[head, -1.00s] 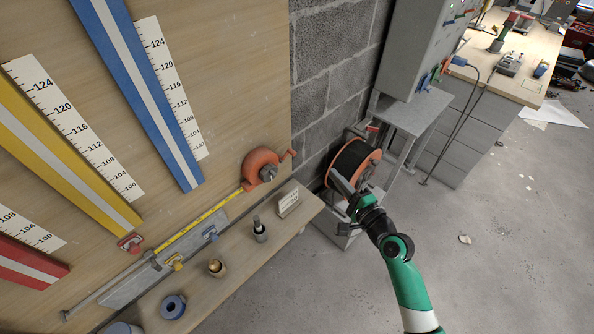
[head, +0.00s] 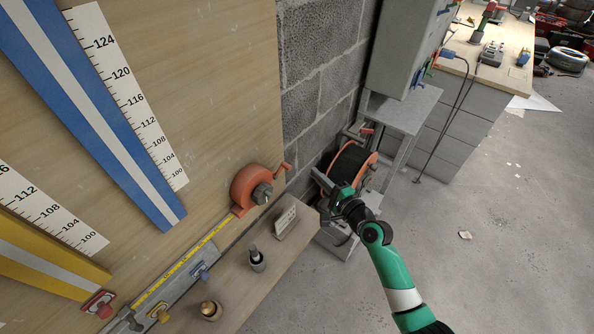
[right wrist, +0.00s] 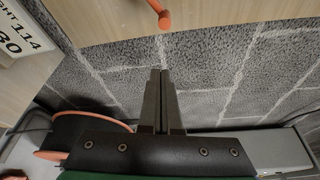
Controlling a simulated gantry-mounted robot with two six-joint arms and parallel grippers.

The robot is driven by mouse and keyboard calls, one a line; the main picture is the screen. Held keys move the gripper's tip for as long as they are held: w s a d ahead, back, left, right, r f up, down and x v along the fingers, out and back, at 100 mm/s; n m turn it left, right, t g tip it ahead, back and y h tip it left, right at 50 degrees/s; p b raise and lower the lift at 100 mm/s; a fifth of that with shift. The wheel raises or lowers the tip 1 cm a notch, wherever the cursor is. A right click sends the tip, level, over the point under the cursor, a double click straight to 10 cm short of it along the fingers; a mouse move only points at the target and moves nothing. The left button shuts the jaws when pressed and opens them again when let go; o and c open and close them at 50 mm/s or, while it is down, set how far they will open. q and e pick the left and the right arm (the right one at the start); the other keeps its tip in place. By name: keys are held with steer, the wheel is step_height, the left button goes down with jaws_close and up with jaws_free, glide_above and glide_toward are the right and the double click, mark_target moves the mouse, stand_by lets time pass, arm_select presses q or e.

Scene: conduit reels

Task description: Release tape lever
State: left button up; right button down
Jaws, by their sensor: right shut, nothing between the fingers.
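The orange tape reel (head: 248,190) is mounted at the right end of the wooden board, with its yellow tape (head: 185,266) drawn out down and to the left. Its orange lever (head: 286,168) sticks out on the reel's right side. In the right wrist view, the end of an orange part, likely the lever (right wrist: 161,16), shows at the top, ahead of the fingertips. My right gripper (head: 317,175) is to the right of the lever and apart from it. Its fingers (right wrist: 160,73) are together and empty in the wrist view. My left gripper is out of view.
A black cable reel with orange rims (head: 352,163) stands behind my right gripper. A small label stand (head: 285,222), a dark fitting (head: 257,260) and a brass fitting (head: 210,310) sit on the wooden ledge. A block wall (head: 320,80) lies behind; floor at right is open.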

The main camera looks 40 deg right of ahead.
steer(key=w+a+b, duration=0.1)
steer(key=w+a, duration=0.1)
steer(key=w, duration=0.4)
steer(key=shift+a+r, duration=0.3)
steer(key=shift+a, duration=0.05)
